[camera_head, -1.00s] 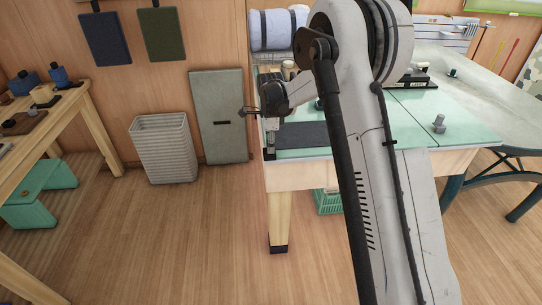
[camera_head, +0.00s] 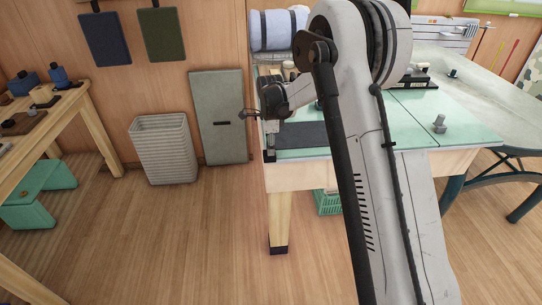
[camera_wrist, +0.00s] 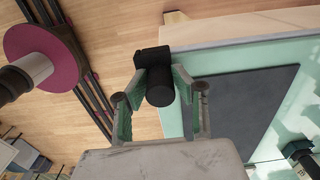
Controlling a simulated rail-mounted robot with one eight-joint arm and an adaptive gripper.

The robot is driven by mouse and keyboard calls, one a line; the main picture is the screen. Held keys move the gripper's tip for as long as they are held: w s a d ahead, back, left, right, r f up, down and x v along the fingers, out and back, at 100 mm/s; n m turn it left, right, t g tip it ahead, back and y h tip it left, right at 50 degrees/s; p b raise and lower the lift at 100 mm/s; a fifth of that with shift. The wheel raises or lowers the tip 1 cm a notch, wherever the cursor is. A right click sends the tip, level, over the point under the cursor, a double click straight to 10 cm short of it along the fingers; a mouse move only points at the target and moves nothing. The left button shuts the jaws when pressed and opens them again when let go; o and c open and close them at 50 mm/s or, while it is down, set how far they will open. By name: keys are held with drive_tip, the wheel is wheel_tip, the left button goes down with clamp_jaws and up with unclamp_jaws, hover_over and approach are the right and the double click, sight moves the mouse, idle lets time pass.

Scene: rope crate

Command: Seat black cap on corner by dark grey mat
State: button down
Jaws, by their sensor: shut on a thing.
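The black cap (camera_wrist: 159,91) is between the two fingertips of my gripper (camera_wrist: 160,73) in the wrist view, and the gripper is shut on it. It shows as a blocky part and a rounded part. In the head view my gripper (camera_head: 270,146) points down at the near left corner of the green-topped table (camera_head: 470,140), with the cap (camera_head: 269,156) low at that corner. The dark grey mat (camera_head: 303,136) lies just right of it, and also in the wrist view (camera_wrist: 240,108). I cannot tell whether the cap touches or covers the corner.
A ribbed pale bin (camera_head: 164,150) and a grey panel (camera_head: 219,117) stand left of the table. A grey fitting (camera_head: 439,123) stands on the tabletop to the right. A green crate (camera_head: 328,203) is under the table. The floor in front is clear.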

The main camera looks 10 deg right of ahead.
drive_tip(key=shift+f, duration=0.35)
idle(0.3)
drive_tip(key=c, duration=1.3)
unclamp_jaws()
drive_tip(key=shift+c, duration=0.2)
drive_tip(key=shift+r, duration=0.1)
wheel_tip(320, 180, up, 12)
drive_tip(key=shift+f, duration=0.1)
